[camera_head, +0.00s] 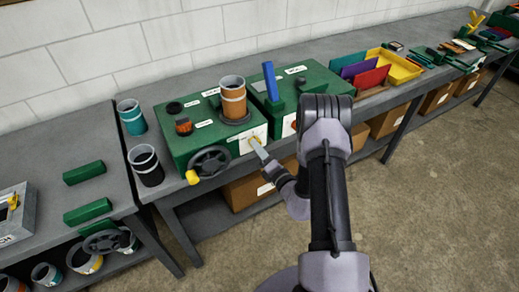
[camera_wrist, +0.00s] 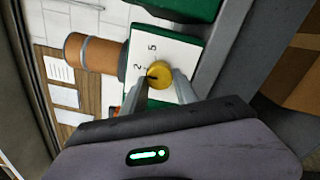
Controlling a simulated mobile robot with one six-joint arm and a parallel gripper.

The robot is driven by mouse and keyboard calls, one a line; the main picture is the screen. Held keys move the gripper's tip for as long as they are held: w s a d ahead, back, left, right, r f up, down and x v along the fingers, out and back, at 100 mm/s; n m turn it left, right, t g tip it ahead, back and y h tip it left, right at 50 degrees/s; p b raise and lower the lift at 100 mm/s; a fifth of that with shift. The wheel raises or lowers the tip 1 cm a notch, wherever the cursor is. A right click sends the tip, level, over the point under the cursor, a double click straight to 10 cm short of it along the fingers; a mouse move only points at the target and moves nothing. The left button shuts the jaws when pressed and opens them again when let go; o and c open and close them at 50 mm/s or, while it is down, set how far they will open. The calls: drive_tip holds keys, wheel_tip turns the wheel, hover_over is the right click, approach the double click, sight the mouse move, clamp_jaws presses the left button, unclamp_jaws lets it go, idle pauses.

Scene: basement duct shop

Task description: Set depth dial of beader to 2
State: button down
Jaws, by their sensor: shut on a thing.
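The beader is a green machine (camera_head: 178,140) with a handwheel (camera_head: 209,162) on its front. Its depth dial is a small yellow knob (camera_wrist: 163,72) on a white plate (camera_wrist: 172,50); the plate also shows in the head view (camera_head: 246,146). In the wrist view a "2" and a "5" are readable beside the dial; other marks are hidden by my fingers. A black mark shows on the dial's left part, but its exact setting is unclear. My gripper (camera_wrist: 164,82) is shut on the dial, one finger on each side; it also shows in the head view (camera_head: 260,149).
An orange-brown cylinder (camera_head: 233,98) stands on the beader. A second green machine (camera_head: 307,84) with a blue lever (camera_head: 271,80) stands to its right. Teal (camera_head: 131,118) and black (camera_head: 147,166) cylinders stand at left. Cardboard boxes (camera_head: 250,190) sit below the bench.

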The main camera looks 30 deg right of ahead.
drive_tip(key=c, duration=0.9)
unclamp_jaws()
drive_tip(key=shift+c, duration=0.2)
drive_tip(key=shift+s, duration=0.1)
drive_tip(key=s, duration=1.7)
drive_tip(key=shift+d+p, duration=0.4)
drive_tip(key=shift+p, duration=0.05)
drive_tip(key=shift+s+f, duration=0.1)
drive_tip(key=shift+f, duration=0.05)
